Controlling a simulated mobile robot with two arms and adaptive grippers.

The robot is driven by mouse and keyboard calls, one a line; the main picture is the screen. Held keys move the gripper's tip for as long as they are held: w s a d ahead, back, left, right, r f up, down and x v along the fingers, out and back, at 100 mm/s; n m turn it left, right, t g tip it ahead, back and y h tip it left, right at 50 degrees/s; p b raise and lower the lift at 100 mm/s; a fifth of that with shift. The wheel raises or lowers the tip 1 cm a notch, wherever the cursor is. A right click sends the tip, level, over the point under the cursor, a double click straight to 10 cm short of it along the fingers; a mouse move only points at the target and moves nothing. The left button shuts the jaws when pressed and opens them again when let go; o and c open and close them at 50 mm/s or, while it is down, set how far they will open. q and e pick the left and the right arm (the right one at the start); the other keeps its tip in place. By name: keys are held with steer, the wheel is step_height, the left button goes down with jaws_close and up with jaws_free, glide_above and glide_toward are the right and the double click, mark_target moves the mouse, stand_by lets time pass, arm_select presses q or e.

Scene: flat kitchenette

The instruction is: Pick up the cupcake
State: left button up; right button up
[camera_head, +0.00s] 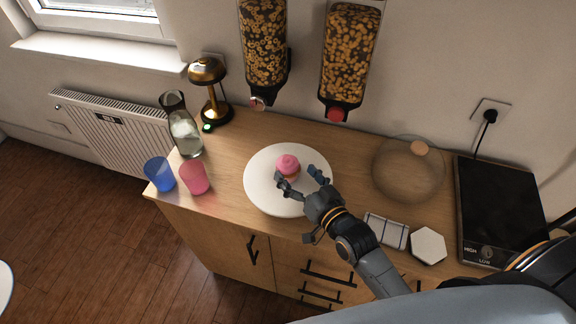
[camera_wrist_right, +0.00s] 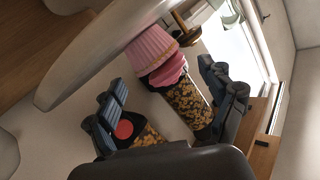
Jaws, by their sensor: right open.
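A cupcake (camera_head: 288,166) with pink frosting sits upright on a round white plate (camera_head: 262,196) on the wooden counter. My right gripper (camera_head: 302,179) is open at the front right of the cupcake, over the plate, with its fingers pointing towards it. In the right wrist view the cupcake (camera_wrist_right: 153,49) shows ahead of the open fingers (camera_wrist_right: 172,103), with its pink wrapper and frosting in sight. Nothing is between the fingers. The plate also shows edge-on in the right wrist view (camera_wrist_right: 92,62). My left gripper is not in view.
A blue cup (camera_head: 160,174), a pink cup (camera_head: 194,178), a glass carafe (camera_head: 184,132) and a gold lamp (camera_head: 208,75) stand at the left. Two cereal dispensers (camera_head: 350,52) hang above the counter.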

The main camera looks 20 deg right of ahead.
mark_target(295, 170)
steer(key=p+x, duration=0.1)
steer(key=x, duration=0.2)
steer(key=shift+w+d, duration=0.1)
steer(key=shift+w, duration=0.3)
steer(key=shift+w+f, duration=0.1)
steer(key=shift+w, duration=0.1)
steer(key=shift+s, duration=0.1)
steer(key=c, duration=0.6)
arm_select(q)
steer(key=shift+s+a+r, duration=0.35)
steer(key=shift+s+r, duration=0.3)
arm_select(e)
steer(key=shift+c, duration=0.5)
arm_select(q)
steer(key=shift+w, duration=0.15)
